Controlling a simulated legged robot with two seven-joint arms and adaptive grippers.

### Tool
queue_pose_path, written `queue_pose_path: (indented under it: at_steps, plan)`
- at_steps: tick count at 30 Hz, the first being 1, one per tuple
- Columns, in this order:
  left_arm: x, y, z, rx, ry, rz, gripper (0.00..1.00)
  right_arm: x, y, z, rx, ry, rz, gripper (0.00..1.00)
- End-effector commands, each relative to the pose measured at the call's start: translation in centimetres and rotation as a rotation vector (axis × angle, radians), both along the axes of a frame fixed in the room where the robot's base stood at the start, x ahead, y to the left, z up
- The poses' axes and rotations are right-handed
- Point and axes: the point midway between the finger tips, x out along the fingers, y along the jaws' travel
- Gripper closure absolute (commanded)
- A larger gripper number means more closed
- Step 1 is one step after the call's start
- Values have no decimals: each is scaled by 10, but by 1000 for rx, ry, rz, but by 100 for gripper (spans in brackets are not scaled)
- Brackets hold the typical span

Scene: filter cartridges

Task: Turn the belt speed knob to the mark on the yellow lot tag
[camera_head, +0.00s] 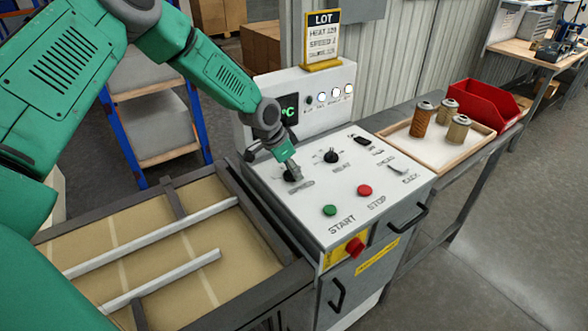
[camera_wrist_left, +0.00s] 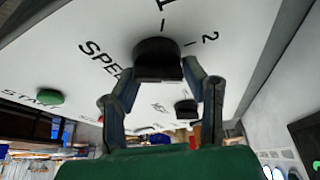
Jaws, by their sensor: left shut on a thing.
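The black belt speed knob (camera_head: 289,176) is on the white control panel, above the letters SPEED, and my left gripper (camera_head: 291,171) partly hides it. In the left wrist view the knob (camera_wrist_left: 157,60) sits between the fingers of my left gripper (camera_wrist_left: 160,85), which are shut on it. Tick marks and the numerals 1 and 2 show on the panel beside it. The knob's pointer is hidden. The lot tag (camera_head: 323,38) stands on a yellow base on top of the box behind the panel. Its lines name HEAT and SPEED, but the values are too small to read surely. My right gripper is not in view.
A second black knob (camera_head: 331,156), a green START button (camera_head: 329,210) and a red STOP button (camera_head: 365,190) are on the panel. A red knob (camera_head: 354,247) is on its front. A tray (camera_head: 394,132) with filter cartridges and a red bin (camera_head: 484,104) are at right.

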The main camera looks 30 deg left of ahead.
Motion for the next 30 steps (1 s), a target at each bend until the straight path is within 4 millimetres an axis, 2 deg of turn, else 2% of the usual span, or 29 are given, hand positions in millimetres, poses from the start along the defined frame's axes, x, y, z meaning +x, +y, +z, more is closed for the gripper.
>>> queue_pose_path:
  at_steps: [1,25,26,27,28,30]
  plan:
    - [-9,5,-9,9,28,1,90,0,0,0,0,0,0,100]
    - [-9,5,-9,9,28,1,90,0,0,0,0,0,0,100]
    - [-9,5,-9,9,28,1,57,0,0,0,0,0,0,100]
    - [-9,5,-9,9,28,1,43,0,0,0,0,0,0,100]
    - [-9,5,-9,9,27,2,40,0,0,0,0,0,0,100]
    - [-7,5,-8,9,24,2,40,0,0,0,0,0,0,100]
